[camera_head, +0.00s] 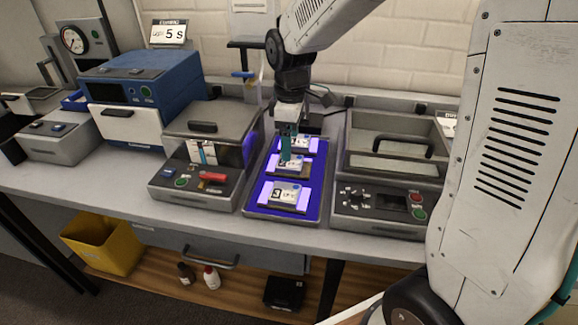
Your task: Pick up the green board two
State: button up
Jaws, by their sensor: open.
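A blue tray (254,205) on the bench bears boards with white labels in a row from back to front. The front board (285,196) is marked 3. The middle board (295,165) lies just under my gripper, and its number is partly hidden; I cannot make out its colour clearly. The back board (300,143) is partly covered by my gripper. My gripper (286,157) points down over the middle board with teal fingers. It is open, and I cannot tell whether the fingers touch the board.
A grey lidded machine (205,140) with buttons stands close left of the tray. Another machine (390,180) with a lid and handle stands close right. A blue oven-like unit (145,90) is farther left. A yellow bin (103,243) sits on the lower shelf.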

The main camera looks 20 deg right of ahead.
aim_at(290, 165)
notch_tip(290, 165, down, 6)
jog(key=shift+a+r, duration=0.1)
jog(key=c, duration=1.1)
